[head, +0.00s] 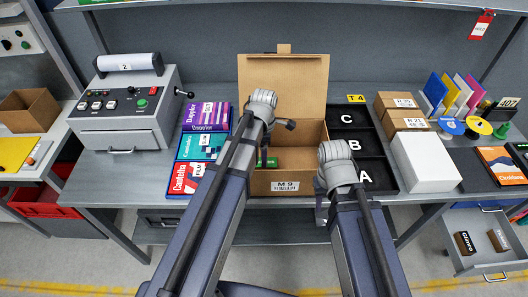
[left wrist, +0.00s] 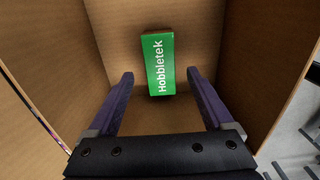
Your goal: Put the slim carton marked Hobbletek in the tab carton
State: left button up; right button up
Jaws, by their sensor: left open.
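The slim green carton marked Hobbletek (left wrist: 161,62) lies on the floor of the open tab carton (left wrist: 226,22), its white lettering showing in the left wrist view. A green bit of it also shows in the head view (head: 271,162), mostly behind my left arm. The tab carton (head: 288,76) is brown, with its lid standing up at the back and a label M 9 on its front. My left gripper (left wrist: 160,74) is open inside the tab carton, its fingers apart above the Hobbletek carton and not touching it. My right gripper (head: 321,207) hangs at the carton's front right corner; its jaws are unclear.
Purple, teal and red boxes (head: 190,178) lie left of the tab carton. Black bins marked A, B and C (head: 356,145) stand close on its right. A white box (head: 425,162) and brown boxes (head: 407,121) are farther right. A grey machine (head: 125,107) stands at the left.

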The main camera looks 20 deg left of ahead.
notch_tip(320, 180, up, 7)
jog(key=p, duration=0.5)
jog(key=shift+f, duration=0.15)
dwell(2.9)
